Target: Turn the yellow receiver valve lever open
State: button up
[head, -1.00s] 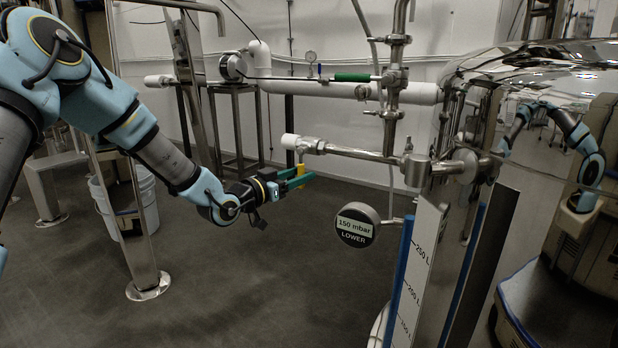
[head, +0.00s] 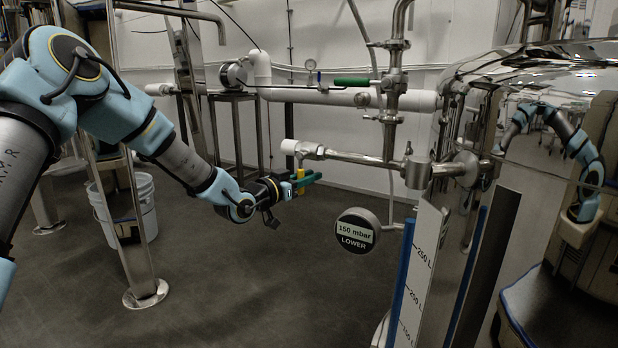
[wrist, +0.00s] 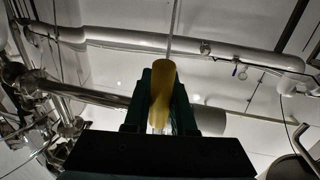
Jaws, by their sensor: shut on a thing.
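The yellow receiver valve lever (head: 301,174) hangs down below the white-capped end of a horizontal steel pipe in the head view. In the wrist view the yellow lever (wrist: 163,92) stands between the two dark green fingers. My gripper (head: 307,182) is shut on the lever, its green fingers on either side of it; the fingers also show in the wrist view (wrist: 160,105). The white pipe end (head: 302,149) is just above the lever. The lever's joint with the valve is too small to make out.
A round gauge sign reading "150 mbar LOWER" (head: 357,231) hangs right of my gripper. The shiny tank (head: 545,75) and its level scale (head: 420,265) stand farther right. A steel post (head: 133,220) and a white bucket (head: 140,210) are at left. The floor below is clear.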

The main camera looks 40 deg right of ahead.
grip_shut()
dwell(0.8)
jog(key=shift+w, duration=0.1)
jog(key=m, duration=0.1)
jog(key=w+m, duration=0.1)
jog(key=m, duration=0.1)
jog(key=shift+w+a+r+y, duration=0.1)
jog(key=shift+w+a+y, duration=0.15)
jog(key=shift+w+y, duration=0.05)
jog(key=shift+w+a+r+m+t+y, duration=0.1)
jog(key=shift+w+r+m+t+y, duration=0.1)
jog(key=shift+w+m, duration=0.45)
jog(key=shift+w+a+r+m+t+y, duration=0.15)
jog(key=shift+w+r+m+y, duration=0.1)
jog(key=shift+m, duration=0.75)
jog(key=shift+w+a+r+m+t+y, duration=0.15)
jog(key=shift+w+m, duration=0.3)
jog(key=shift+m, duration=0.4)
